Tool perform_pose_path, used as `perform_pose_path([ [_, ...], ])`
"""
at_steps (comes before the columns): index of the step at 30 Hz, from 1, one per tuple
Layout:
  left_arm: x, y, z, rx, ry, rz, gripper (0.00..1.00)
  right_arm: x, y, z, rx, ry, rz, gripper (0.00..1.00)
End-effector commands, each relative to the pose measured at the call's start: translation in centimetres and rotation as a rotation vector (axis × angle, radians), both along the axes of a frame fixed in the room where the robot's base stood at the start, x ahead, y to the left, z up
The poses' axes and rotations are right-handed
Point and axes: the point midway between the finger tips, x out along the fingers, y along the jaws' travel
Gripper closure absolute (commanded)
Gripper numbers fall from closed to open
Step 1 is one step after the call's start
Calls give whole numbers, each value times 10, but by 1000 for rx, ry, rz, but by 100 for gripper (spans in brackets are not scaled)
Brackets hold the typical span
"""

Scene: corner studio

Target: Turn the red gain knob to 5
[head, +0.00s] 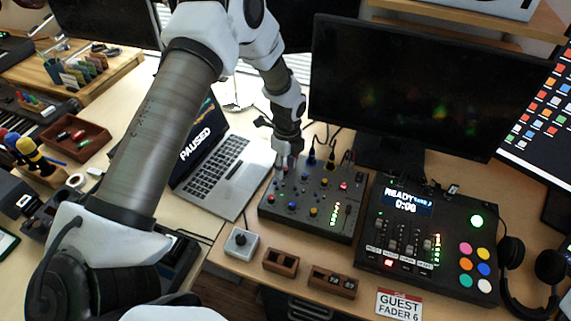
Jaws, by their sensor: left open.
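The dark audio mixer (322,233) sits on the desk in front of the monitor, with small coloured knobs, faders and a lit level meter on its top. My left gripper (288,165) is open and points down over the mixer's back left corner, close to the knobs there. Small red spots show near the mixer's left edge and near its back right. I cannot tell for sure which is the red gain knob, nor read any number or pointer on it. The fingers hide part of the panel beneath them. My right gripper is not in view.
A laptop (215,170) reading PAUSED stands left of the mixer. A dark control console (420,240) with coloured buttons stands to the right. A small grey knob box (241,243) and wooden blocks (281,262) lie in front. Cables rise behind the mixer; headphones (530,275) lie far right.

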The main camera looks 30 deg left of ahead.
Motion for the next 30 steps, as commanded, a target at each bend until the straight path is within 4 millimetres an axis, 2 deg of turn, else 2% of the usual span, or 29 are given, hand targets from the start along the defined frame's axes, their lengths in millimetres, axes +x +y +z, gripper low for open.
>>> perform_pose_path([
  [4,0,0,0,0,-1,0,57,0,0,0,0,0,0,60],
  [6,0,0,0,0,-1,0,82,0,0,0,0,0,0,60],
  [8,0,0,0,0,-1,0,100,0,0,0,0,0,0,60],
  [20,0,0,0,0,0,20,100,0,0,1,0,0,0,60],
  [30,0,0,1,0,-1,186,100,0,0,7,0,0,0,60],
])
